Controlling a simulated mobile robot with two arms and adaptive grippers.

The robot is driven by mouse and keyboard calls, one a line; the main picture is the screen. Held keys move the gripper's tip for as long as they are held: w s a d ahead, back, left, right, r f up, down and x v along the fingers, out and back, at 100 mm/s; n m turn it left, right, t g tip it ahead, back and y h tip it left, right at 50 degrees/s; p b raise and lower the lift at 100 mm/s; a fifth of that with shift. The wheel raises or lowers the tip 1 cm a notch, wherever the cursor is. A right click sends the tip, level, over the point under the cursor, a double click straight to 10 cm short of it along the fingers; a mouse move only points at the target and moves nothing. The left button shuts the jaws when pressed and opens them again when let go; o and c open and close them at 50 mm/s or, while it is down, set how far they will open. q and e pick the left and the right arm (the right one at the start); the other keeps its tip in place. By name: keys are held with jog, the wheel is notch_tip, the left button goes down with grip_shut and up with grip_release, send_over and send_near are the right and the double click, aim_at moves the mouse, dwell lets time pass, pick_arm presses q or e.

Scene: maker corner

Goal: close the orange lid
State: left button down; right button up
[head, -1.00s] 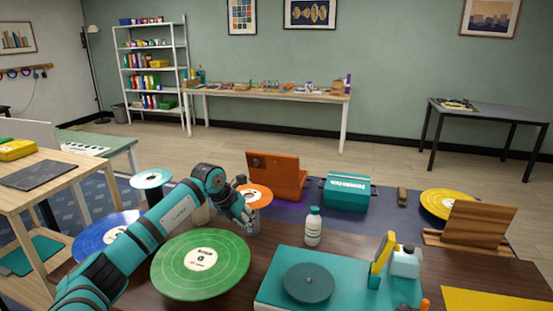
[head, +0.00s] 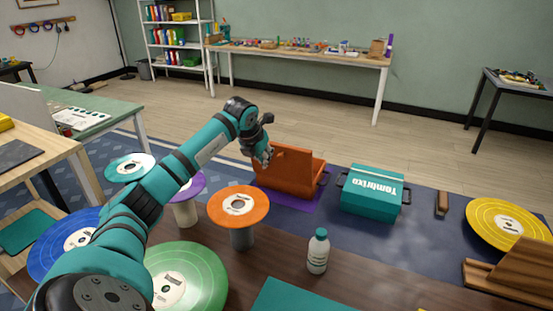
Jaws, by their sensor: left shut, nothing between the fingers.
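The orange box (head: 293,187) stands on a purple mat past the far side of the brown table. Its orange lid (head: 290,165) is raised, standing up from the box. My left gripper (head: 264,158) is shut and empty at the left edge of the lid. Whether it touches the lid cannot be told. My right gripper is not in view.
A teal box (head: 371,193) stands to the right of the orange one. In front are an orange disc (head: 238,204) on a stand, a white bottle (head: 317,251) and a green disc (head: 186,277). A yellow disc (head: 507,224) and a wooden stand (head: 515,268) are at right.

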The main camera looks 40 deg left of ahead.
pick_arm(q)
jog(key=w+a+f+p, duration=0.2)
jog(key=w+f, duration=0.4)
jog(key=w, duration=0.1)
jog(key=shift+w+a, duration=0.15)
jog(key=shift+w, duration=0.05)
dwell(0.3)
